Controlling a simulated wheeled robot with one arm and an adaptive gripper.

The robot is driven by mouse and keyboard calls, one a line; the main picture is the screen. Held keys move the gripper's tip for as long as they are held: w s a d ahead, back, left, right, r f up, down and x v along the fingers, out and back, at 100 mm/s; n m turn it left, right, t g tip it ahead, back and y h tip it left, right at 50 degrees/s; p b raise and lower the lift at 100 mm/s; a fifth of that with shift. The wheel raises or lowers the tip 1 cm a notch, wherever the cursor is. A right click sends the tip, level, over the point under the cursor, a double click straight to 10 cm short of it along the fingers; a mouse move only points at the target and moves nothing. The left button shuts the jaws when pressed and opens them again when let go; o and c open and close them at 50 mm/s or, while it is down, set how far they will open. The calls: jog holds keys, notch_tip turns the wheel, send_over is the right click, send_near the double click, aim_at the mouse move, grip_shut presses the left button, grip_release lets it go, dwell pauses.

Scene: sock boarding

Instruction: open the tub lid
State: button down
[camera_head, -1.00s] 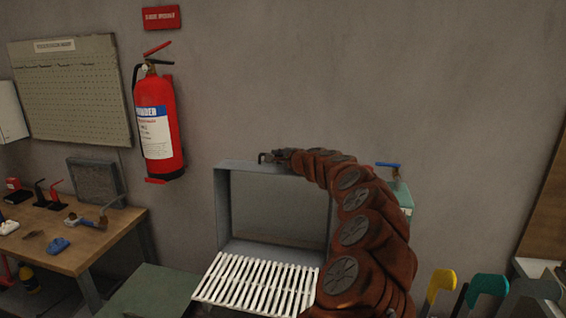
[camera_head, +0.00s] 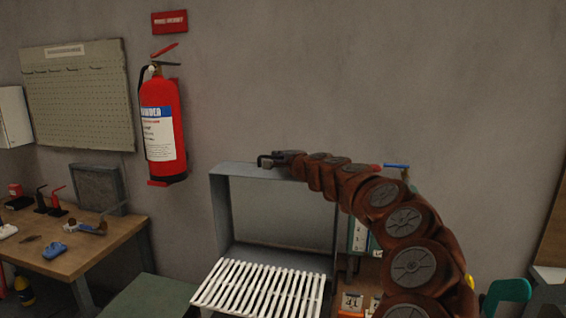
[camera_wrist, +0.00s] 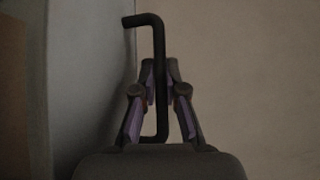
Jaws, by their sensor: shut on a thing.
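A grey, shallow box-like frame with a raised rim, apparently the tub lid (camera_head: 222,215), stands upright behind a rack of white slats (camera_head: 262,288). A dark bent handle (camera_wrist: 144,20) runs between my gripper's fingers in the wrist view. My gripper (camera_wrist: 160,75) is shut on this handle, with a purple pad on each side of it. In the head view my gripper (camera_head: 272,160) is small, at the frame's top edge. The tub body below the slats is mostly out of view.
A wooden bench (camera_head: 100,250) with small tools stands at left, beside a green surface (camera_head: 150,298). A red fire extinguisher (camera_head: 163,130) hangs on the wall. My arm arches over the right side, partly hiding small items (camera_head: 352,302). A green chair-like shape (camera_head: 510,290) is at lower right.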

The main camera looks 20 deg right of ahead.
jog(key=c, duration=1.5)
grip_release()
jog(key=shift+s+d+r, duration=0.15)
jog(key=shift+s+r, duration=0.05)
jog(key=shift+s, duration=1.8)
jog(key=shift+s+d+r, duration=0.15)
jog(key=shift+s+r, duration=0.05)
jog(key=shift+s, duration=1.75)
jog(key=shift+s+d+r, duration=0.15)
jog(key=shift+s+r, duration=0.05)
jog(key=shift+s, duration=1.8)
